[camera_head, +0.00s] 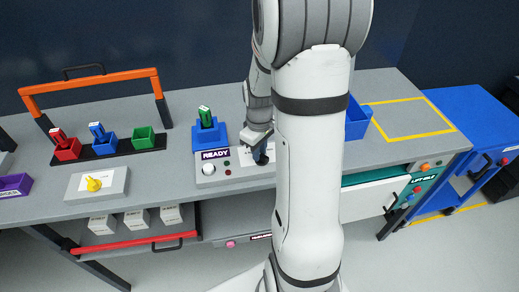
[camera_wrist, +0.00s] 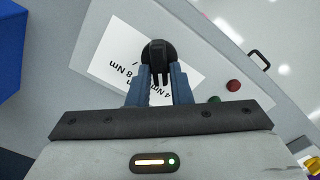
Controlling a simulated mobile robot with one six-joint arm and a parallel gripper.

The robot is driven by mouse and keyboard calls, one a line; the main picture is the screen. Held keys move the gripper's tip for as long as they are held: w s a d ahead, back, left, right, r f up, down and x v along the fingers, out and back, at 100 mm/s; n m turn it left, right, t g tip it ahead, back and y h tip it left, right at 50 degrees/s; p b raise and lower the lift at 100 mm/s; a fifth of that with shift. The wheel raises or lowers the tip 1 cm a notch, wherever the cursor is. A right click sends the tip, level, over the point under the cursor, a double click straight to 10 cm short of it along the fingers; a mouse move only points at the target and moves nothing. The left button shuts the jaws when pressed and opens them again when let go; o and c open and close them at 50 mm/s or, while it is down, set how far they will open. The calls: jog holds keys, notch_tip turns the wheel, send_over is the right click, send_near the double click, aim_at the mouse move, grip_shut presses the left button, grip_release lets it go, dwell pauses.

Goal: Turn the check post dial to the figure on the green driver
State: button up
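The green driver (camera_head: 205,112) stands in a blue holder behind the check post; its figure is too small to read. The check post (camera_head: 207,178) is a grey box with a READY label. My gripper (camera_head: 262,150) is over its right part. In the wrist view, the black dial (camera_wrist: 157,48) sits between the two blue fingers of my gripper (camera_wrist: 159,78), which appear closed on its grip bar. The dial's pointer direction is unclear.
A red lamp (camera_wrist: 233,85) and a green lamp are right of the dial. A yellow knob (camera_head: 94,184) is in front. A yellow-outlined area (camera_head: 410,118) at right is clear.

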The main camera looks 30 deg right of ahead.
grip_shut()
jog(key=shift+m, duration=0.3)
jog(key=m+b, duration=0.1)
jog(key=m, duration=0.2)
jog(key=shift+d, duration=0.15)
jog(key=m+b, duration=0.1)
jog(key=m, duration=0.2)
jog(key=shift+d+m+b, duration=0.15)
jog(key=shift+m+b, duration=0.15)
jog(key=m+b, duration=0.1)
jog(key=m, duration=0.3)
jog(key=shift+d, duration=0.15)
jog(key=shift+s+d+m+b, duration=0.15)
jog(key=shift+m+b, duration=0.3)
jog(key=shift+m, duration=1.95)
